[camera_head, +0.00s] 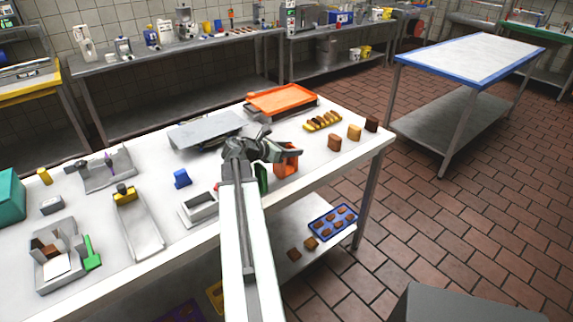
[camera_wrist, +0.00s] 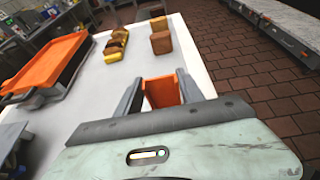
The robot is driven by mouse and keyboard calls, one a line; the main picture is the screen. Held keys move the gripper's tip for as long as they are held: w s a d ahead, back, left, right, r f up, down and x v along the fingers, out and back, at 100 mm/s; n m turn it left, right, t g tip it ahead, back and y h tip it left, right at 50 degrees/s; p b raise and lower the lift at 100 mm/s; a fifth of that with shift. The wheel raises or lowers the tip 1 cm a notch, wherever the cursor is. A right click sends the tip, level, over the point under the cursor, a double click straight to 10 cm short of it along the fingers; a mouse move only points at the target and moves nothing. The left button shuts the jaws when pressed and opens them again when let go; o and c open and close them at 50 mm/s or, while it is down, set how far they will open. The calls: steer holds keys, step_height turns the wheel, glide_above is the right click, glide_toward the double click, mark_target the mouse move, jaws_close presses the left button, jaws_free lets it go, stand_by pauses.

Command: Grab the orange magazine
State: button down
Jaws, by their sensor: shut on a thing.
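The orange magazine (camera_head: 287,166) is a small open box-like piece at the end of my arm, over the right part of the white table. My gripper (camera_head: 274,152) is shut on it. In the wrist view the magazine (camera_wrist: 162,92) sits between the two grey fingers of my gripper (camera_wrist: 160,88), and its lower part is hidden behind the gripper body. I cannot tell whether the magazine touches the tabletop.
An orange tray (camera_head: 281,98) lies at the back of the table (camera_head: 335,162). Brown blocks (camera_head: 354,132) and a row of small yellow-and-brown pieces (camera_head: 322,121) stand to the right. A grey plate (camera_head: 206,130) is behind left. A blue tray (camera_head: 333,222) rests on the lower shelf.

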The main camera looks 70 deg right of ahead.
step_height(320, 180, up, 10)
steer(key=p, duration=1)
